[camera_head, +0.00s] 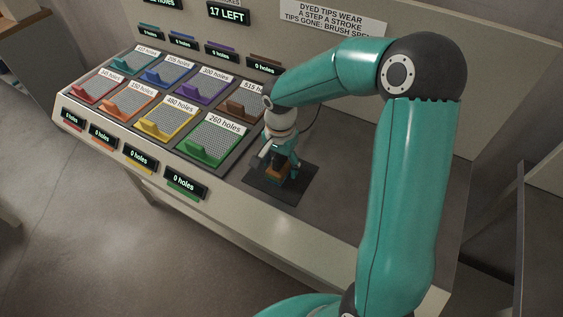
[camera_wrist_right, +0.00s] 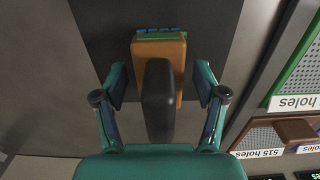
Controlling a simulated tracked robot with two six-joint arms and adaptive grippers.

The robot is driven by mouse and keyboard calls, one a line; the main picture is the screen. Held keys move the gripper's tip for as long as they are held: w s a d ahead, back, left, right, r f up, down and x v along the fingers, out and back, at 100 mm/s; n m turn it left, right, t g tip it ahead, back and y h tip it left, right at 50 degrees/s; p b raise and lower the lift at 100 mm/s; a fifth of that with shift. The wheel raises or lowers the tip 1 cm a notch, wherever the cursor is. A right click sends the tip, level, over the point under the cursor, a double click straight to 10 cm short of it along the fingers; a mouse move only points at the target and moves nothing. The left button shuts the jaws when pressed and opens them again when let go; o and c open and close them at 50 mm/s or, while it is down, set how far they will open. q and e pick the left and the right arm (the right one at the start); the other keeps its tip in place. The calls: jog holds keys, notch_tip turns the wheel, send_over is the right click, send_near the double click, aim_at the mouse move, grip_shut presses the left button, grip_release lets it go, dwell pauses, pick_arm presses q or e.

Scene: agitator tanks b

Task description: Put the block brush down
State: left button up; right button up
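The block brush (camera_wrist_right: 173,50) has an orange-brown block, a black handle and a blue and green strip at its far edge. It appears to rest on the dark mat (camera_wrist_right: 92,30), near the mat's middle. In the head view the brush (camera_head: 277,173) shows as a small orange-brown block on the mat (camera_head: 290,194), partly hidden by my gripper. My right gripper (camera_wrist_right: 161,84) is open, with one finger on each side of the brush and a visible gap to both. It also shows in the head view (camera_head: 284,163), pointing down. My left gripper is not in view.
Coloured perforated trays stand left of the mat; the green tray (camera_head: 212,139) is nearest. Black hole-count displays (camera_head: 186,186) line the front, and a back panel (camera_head: 420,28) rises behind. The grey bench top (camera_head: 335,205) right of the mat is clear.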

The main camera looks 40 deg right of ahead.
jog(key=shift+r, duration=0.45)
notch_tip(320, 180, up, 11)
jog(key=shift+r, duration=0.15)
dwell(0.5)
